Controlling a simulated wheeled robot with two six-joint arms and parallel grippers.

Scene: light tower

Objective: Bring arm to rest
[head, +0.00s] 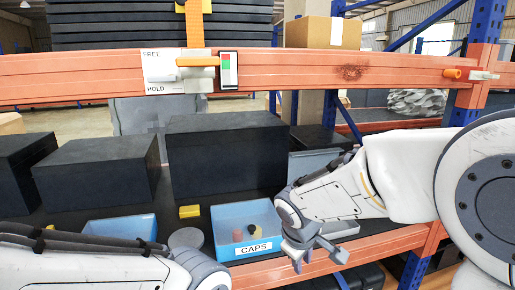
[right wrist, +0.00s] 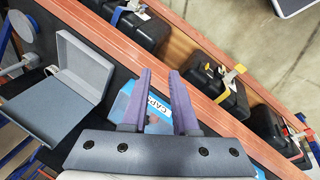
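My right arm comes in from the right in the head view. Its gripper (head: 319,260) hangs over the shelf's front edge, just right of the blue CAPS bin (head: 232,219). In the right wrist view the two fingers of this gripper (right wrist: 160,74) stand apart with nothing gripped between them. The CAPS bin (right wrist: 128,106) shows below and between them. My left arm (head: 90,268) lies low along the bottom left of the head view. Its gripper is out of the picture.
An orange beam (head: 400,72) crosses above, carrying a FREE/HOLD plate (head: 161,77) with an orange lever and a red-green indicator (head: 227,69). Dark boxes (head: 225,157) stand behind the bin. In the right wrist view, black cases (right wrist: 215,90) stand beyond the front beam, and an open grey box (right wrist: 60,105) lies left.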

